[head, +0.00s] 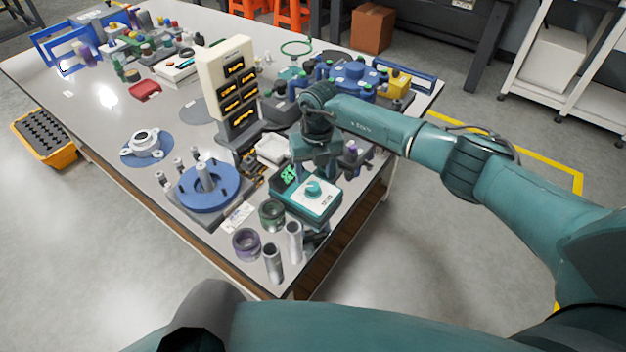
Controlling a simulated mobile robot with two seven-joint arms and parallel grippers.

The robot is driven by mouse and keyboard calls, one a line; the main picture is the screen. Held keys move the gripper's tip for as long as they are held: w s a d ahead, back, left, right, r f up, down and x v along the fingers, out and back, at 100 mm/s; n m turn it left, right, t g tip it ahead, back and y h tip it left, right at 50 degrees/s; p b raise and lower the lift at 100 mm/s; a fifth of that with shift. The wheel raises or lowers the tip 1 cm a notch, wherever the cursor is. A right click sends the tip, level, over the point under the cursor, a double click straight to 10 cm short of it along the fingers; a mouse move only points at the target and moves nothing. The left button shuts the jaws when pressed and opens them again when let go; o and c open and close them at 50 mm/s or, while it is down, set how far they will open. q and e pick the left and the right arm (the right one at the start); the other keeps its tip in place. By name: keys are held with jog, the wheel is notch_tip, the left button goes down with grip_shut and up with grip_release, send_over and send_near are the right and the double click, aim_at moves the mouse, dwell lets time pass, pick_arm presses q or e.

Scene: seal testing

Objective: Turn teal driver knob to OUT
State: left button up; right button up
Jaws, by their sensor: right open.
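The teal driver box (296,205) sits near the right front corner of the table. Its round teal knob (313,187) stands on the white top panel, which has small marking too small to read. A dark display with green characters (288,174) is at the box's left back side. My right gripper (318,172) is open and points down just above and behind the knob. I cannot tell whether its fingers touch the knob. The knob's exact setting is not legible. My left gripper is not in view.
Green (271,213) and purple (246,242) rings and metal cylinders (273,262) stand in front of the box. A blue round fixture (207,187) is to the left. A tall cream display tower (228,75) stands behind. The table's left front is clear.

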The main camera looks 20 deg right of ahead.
aim_at(313, 186)
jog(key=shift+a+f, duration=0.15)
jog(key=shift+f, duration=2.1)
jog(key=c, duration=1)
jog(key=shift+o, duration=0.2)
